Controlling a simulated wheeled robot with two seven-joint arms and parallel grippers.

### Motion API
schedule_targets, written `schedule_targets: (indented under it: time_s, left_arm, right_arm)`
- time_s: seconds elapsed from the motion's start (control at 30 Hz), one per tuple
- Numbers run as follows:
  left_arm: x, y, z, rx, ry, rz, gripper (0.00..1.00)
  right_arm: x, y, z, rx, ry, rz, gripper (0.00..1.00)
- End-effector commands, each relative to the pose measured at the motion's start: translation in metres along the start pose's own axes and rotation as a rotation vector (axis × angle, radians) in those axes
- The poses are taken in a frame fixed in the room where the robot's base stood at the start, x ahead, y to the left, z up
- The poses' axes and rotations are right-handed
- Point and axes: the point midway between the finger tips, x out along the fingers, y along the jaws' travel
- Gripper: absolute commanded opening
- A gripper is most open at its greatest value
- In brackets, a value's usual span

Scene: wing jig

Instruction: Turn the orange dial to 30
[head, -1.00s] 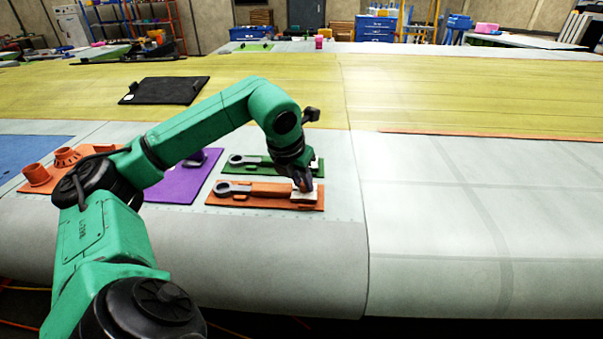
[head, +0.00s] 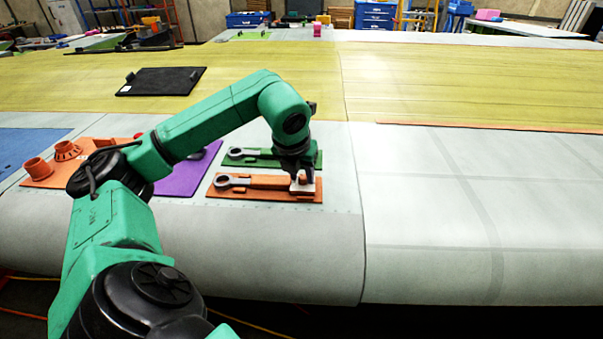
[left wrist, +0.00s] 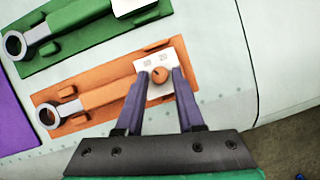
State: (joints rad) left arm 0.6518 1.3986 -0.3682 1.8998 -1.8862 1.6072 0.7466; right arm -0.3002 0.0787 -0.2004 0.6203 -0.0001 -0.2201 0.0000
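The orange tool board (head: 226,190) lies on the pale wing surface; it also shows in the left wrist view (left wrist: 42,98). It carries a wrench-like tool with a grey ring end (left wrist: 67,109) and a white scale plate (left wrist: 177,50) at its right end. The small round orange dial (left wrist: 159,76) sits on that plate. My right gripper is not in view.
A similar green board (head: 240,153) lies just behind the orange one. To the left are a purple board (head: 182,180), an orange tray with cups (head: 45,180) and a blue mat (head: 30,148). A black panel (head: 160,82) lies farther back. The wing surface to the right is clear.

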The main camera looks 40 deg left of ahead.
Motion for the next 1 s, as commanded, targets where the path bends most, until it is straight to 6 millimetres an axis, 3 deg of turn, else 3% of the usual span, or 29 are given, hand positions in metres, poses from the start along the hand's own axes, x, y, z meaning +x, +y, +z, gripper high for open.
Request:
schedule_targets:
  time_s: [0.37,0.53,0.67,0.8,1.0]
  left_arm:
    - [-0.001,0.000,0.001,0.000,-0.002,-0.001,0.57]
    - [-0.017,-0.001,0.001,0.000,-0.005,-0.003,0.57]
    - [-0.047,-0.001,0.002,-0.001,-0.008,-0.004,0.57]
    - [-0.091,-0.001,0.002,0.000,-0.009,-0.005,0.57]
    - [-0.141,0.001,0.003,0.001,-0.005,0.001,0.57]
  right_arm:
    - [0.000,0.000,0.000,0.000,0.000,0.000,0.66]
    - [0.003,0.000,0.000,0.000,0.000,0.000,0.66]
    - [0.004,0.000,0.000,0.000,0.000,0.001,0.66]
    - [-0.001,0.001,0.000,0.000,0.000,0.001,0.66]
    - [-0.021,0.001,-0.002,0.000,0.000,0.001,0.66]
